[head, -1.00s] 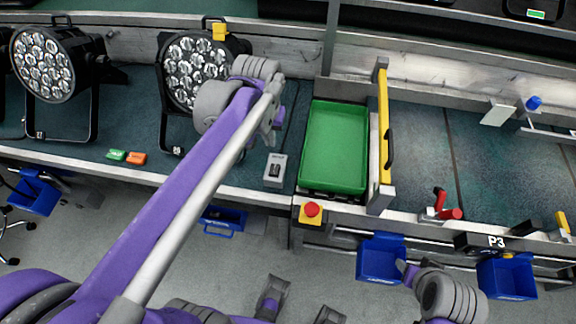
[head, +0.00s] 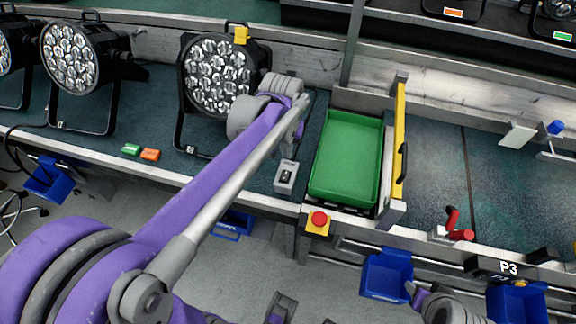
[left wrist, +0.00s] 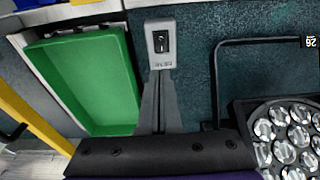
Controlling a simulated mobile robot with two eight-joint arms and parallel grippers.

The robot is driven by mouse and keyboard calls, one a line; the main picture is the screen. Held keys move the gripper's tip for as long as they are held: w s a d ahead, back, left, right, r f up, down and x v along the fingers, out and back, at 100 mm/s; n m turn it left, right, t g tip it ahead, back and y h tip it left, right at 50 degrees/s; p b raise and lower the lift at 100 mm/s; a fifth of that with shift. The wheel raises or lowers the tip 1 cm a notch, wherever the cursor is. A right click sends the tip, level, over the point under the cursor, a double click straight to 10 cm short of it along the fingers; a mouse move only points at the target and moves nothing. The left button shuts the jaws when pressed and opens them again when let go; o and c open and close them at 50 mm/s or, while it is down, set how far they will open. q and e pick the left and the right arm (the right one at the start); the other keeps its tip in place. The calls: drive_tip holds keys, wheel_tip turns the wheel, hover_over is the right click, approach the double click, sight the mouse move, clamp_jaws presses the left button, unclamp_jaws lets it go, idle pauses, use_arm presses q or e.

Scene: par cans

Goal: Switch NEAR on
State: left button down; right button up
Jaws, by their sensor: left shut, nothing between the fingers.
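The switch is a small grey box (head: 286,177) with a black rocker on its top, standing on the bench just left of the green tray. It also shows in the left wrist view as a grey box (left wrist: 151,36), where the label below the rocker is small and upside down. I cannot tell which way the rocker is set. My left gripper (head: 299,128) hangs above and behind the box in the head view. In the left wrist view its fingers (left wrist: 159,76) are together and empty, their tips by the box's label end; contact is unclear. My right gripper's jaws are unclear in the head view.
A green tray (head: 345,160) lies right of the switch, with a yellow-barred gate (head: 399,140) beyond it. A red stop button (head: 319,219) sits on the front edge. A par can (head: 215,75) stands behind my left arm. Green and orange blocks (head: 150,155) lie left.

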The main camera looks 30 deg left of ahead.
sight(288, 171)
use_arm(q)
drive_tip(key=f, duration=0.6)
drive_tip(key=w+f+b, duration=0.1)
drive_tip(key=f, duration=0.2)
drive_tip(key=shift+w+a, duration=0.1)
drive_tip(key=shift+a, duration=0.05)
drive_tip(key=shift+w+f+g+b, duration=0.2)
drive_tip(key=shift+f+g+b, duration=0.1)
drive_tip(key=shift+f+g, duration=0.1)
drive_tip(key=shift+s+r, duration=0.1)
drive_tip(key=shift+s+r+p, duration=0.25)
drive_tip(key=shift+s+p, duration=0.05)
drive_tip(key=shift+s, duration=0.45)
